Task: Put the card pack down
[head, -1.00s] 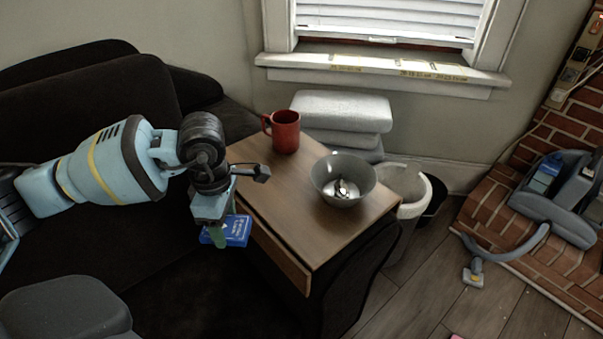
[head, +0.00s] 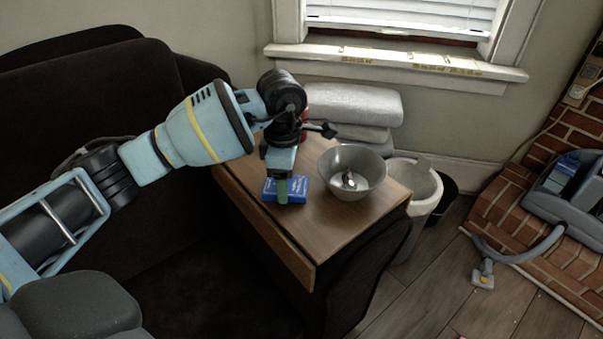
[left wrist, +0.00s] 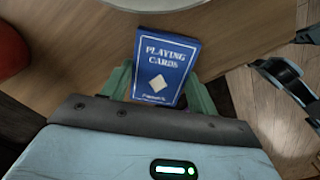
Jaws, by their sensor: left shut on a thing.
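The blue card pack (head: 299,190) is over the wooden side table (head: 318,233), left of the grey bowl. I cannot tell whether it touches the tabletop. My left gripper (head: 283,193) is shut on it from above. In the left wrist view the pack (left wrist: 165,68) shows its "PLAYING CARDS" face between the green fingers. My right gripper is not in view.
The grey bowl (head: 327,168) with small shiny things in it stands on the table, right of the pack. The red mug (head: 304,127) is mostly hidden behind my left wrist; its edge shows in the left wrist view (left wrist: 12,60). The table's front is clear.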

